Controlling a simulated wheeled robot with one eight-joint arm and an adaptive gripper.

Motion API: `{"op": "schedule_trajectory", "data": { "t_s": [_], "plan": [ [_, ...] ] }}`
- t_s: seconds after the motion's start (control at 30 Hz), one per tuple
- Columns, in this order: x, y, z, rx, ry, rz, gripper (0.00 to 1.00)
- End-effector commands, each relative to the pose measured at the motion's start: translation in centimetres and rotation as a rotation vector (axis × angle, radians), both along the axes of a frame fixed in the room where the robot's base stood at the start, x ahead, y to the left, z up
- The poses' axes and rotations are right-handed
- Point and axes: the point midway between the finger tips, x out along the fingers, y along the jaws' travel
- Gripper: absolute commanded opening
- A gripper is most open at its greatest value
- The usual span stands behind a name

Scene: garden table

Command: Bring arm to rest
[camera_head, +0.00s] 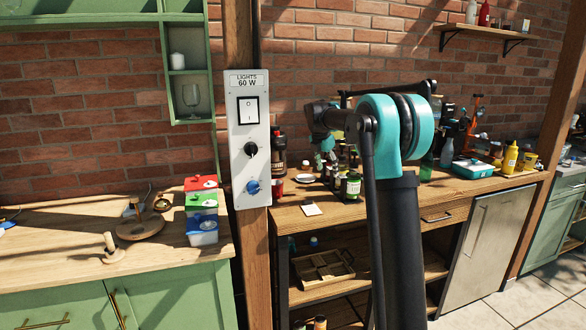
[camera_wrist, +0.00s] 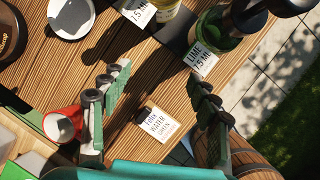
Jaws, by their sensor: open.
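My arm rises in the front of the head view, with a dark link and a teal joint, and reaches toward the wooden counter (camera_head: 450,187). My gripper (camera_wrist: 159,80) shows in the wrist view with its two dark padded fingers wide apart and nothing between them. It is above the counter, over a small written card (camera_wrist: 157,123) that lies on the boards. In the head view a pale card (camera_head: 311,208) lies near the counter's front edge. The gripper itself is hard to make out there among the bottles.
A lime bottle (camera_wrist: 222,28) with a label card stands beyond the right finger. A red cup (camera_wrist: 62,122) is close to the left finger. A barrel (camera_wrist: 245,158) is at the lower right. A post with a light switch panel (camera_head: 248,140) stands left of my arm.

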Motion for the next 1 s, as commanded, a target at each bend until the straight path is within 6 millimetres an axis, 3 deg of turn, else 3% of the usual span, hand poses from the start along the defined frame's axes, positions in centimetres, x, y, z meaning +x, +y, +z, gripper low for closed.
{"op": "schedule_trajectory", "data": {
  "t_s": [0.27,0.47,0.77,1.0],
  "plan": [
    [-4.3,-1.3,-1.5,0.102,-0.054,-0.23,0.61],
    [-9.9,-2.8,-3.7,0.228,-0.113,-0.514,0.61],
    [-24.5,-5.0,-10.5,0.511,-0.218,-1.174,0.61],
    [-37.1,-5.8,-17.3,0.727,-0.27,-1.715,0.61]
  ]
}}
